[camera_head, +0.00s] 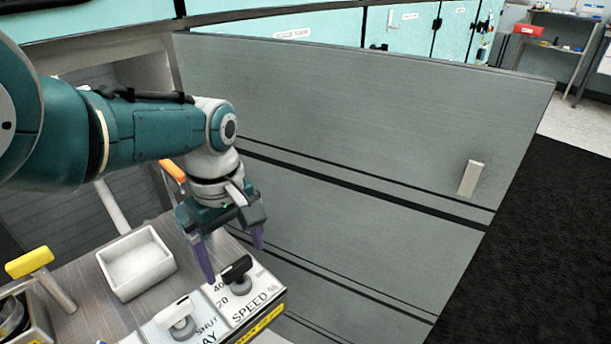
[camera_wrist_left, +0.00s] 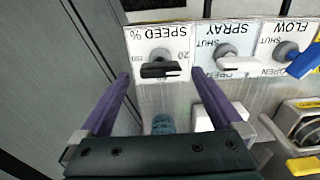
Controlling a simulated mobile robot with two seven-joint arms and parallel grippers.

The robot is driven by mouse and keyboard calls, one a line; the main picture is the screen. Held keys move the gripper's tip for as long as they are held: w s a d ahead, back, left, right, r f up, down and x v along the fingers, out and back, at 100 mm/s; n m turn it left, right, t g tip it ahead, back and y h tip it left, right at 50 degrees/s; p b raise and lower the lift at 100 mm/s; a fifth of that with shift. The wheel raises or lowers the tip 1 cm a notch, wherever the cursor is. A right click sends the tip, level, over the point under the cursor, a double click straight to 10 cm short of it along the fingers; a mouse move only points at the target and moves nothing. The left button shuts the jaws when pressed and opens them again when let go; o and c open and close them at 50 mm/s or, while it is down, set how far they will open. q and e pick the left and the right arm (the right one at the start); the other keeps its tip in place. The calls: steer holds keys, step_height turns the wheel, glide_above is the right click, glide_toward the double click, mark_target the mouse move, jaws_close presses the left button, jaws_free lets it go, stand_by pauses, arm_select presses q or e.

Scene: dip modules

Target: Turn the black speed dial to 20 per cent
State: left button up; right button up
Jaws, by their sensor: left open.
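The black speed dial (camera_head: 237,270) is a bar-shaped knob on a white SPEED % plate (camera_head: 262,301), at the bottom middle of the head view. In the left wrist view the dial (camera_wrist_left: 160,71) lies crosswise, with a pale mark at its right end. The scale numbers are partly hidden or too small to read surely. My left gripper (camera_head: 233,262) has two purple fingers, apart and empty. It is over the dial, with a fingertip on either side of it in the left wrist view (camera_wrist_left: 161,76). I cannot tell whether they touch it. My right gripper is not in view.
The SPRAY dial (camera_head: 181,321), white-topped, sits beside the speed plate. A blue FLOW handle (camera_wrist_left: 304,62) is beyond it. A white tray (camera_head: 170,265) and a yellow-handled part (camera_head: 30,262) stand left. A large grey panel (camera_head: 350,130) rises close behind the bench.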

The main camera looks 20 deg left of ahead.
mark_target(235, 264)
arm_select(q)
step_height(235, 264, up, 8)
steer(key=p, duration=0.6)
